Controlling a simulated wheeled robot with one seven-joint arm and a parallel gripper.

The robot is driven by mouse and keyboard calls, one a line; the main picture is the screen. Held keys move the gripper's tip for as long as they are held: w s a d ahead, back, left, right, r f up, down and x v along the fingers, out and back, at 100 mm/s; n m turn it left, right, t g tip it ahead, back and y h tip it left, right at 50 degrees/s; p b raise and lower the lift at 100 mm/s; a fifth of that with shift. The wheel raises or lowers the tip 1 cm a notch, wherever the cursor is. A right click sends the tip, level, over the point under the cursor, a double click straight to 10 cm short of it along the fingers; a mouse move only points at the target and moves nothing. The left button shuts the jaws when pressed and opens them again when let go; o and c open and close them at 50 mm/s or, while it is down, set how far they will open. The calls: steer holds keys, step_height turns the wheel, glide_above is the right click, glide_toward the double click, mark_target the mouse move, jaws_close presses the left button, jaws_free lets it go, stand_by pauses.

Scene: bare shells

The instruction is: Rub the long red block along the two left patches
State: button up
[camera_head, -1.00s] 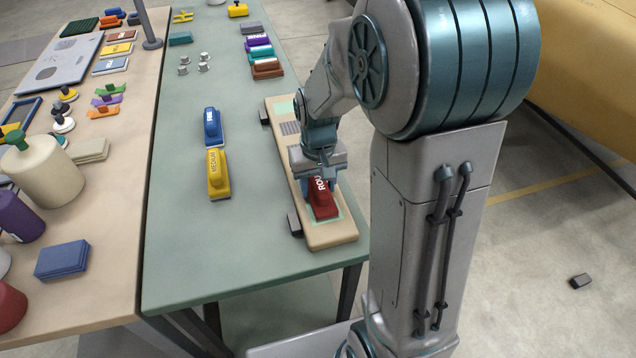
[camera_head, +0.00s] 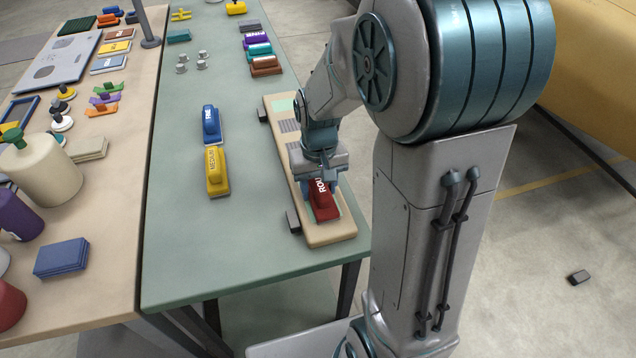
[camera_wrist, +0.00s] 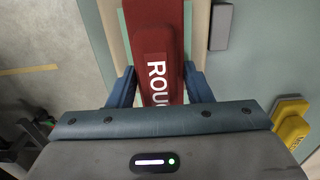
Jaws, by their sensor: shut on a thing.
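The long red block (camera_head: 325,201) with white lettering beginning "ROU" is on the near part of a tan board (camera_head: 328,236). My gripper (camera_head: 319,182) is shut on it from above. In the wrist view the red block (camera_wrist: 160,40) runs between the blue fingers of my gripper (camera_wrist: 160,88). A pale green patch (camera_head: 283,105) shows at the board's far end and a grey patterned patch (camera_head: 289,126) lies nearer. Thin green edges show beside the block; the patch there is mostly hidden. Whether the block touches it I cannot tell.
Blue (camera_head: 211,124) and yellow (camera_head: 217,172) blocks stand left of the board on the green table (camera_head: 190,250). Dark clamps (camera_head: 293,221) sit along the board's left side. Several coloured blocks lie farther back. The near left part of the green table is clear.

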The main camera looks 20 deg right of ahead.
steer(key=shift+w+r, duration=0.1)
steer(key=shift+w, duration=1.4)
steer(key=shift+s+f, duration=0.2)
steer(key=shift+s, duration=1.35)
steer(key=shift+w+r, duration=0.1)
steer(key=shift+w, duration=1.4)
steer(key=shift+s, duration=1.5)
steer(key=shift+w, duration=1.5)
steer(key=shift+s, duration=1.55)
steer(key=shift+w, duration=1.55)
steer(key=shift+s, duration=1.5)
steer(key=shift+w, duration=0.75)
